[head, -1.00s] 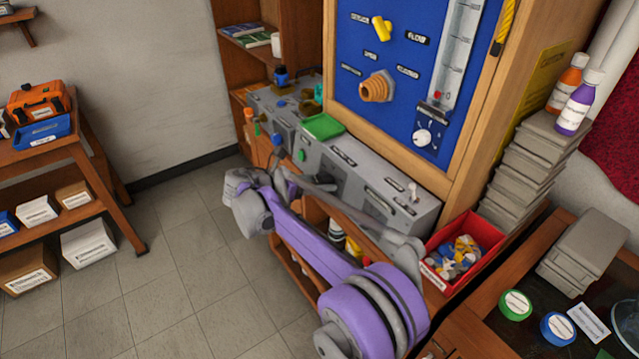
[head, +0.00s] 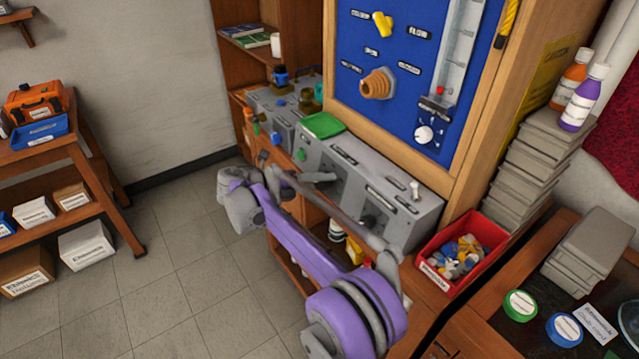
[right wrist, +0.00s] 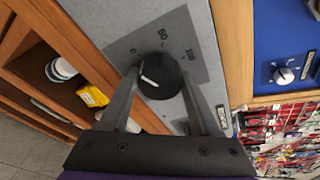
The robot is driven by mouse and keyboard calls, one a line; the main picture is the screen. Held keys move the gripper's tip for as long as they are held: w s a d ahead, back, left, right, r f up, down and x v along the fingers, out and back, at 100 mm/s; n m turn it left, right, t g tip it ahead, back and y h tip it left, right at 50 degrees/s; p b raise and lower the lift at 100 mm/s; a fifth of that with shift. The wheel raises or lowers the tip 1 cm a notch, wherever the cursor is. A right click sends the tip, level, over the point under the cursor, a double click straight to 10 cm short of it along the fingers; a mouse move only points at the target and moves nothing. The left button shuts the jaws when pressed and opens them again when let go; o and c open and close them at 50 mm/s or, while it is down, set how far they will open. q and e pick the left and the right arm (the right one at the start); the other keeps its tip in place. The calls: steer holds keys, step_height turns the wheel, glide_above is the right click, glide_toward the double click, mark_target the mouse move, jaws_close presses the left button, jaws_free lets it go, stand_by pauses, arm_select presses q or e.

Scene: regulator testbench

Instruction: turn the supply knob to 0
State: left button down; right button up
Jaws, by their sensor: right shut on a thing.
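The supply knob (right wrist: 160,76) is black and round with a white pointer mark, on a grey panel face in the right wrist view. Printed marks 0, 50 and 100 run around it. The white mark is on the left part of the knob, on the same side as the 0. My right gripper (right wrist: 160,88) has one finger on each side of the knob and is shut on it. In the head view my right gripper (head: 322,177) reaches the front of the long grey console (head: 408,200); the held knob is hard to make out there. My left gripper is not in view.
A blue panel (head: 350,105) with a yellow knob and an orange fitting stands above the console. A red bin (head: 437,272) of small parts is right of the console. A green tray (head: 323,126) lies on top. Open floor (head: 180,230) is at the left.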

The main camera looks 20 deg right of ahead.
steer(key=shift+n, duration=0.6)
steer(key=o, duration=1.4)
steer(key=v, duration=1)
steer(key=shift+a, duration=0.45)
steer(key=shift+r, duration=0.1)
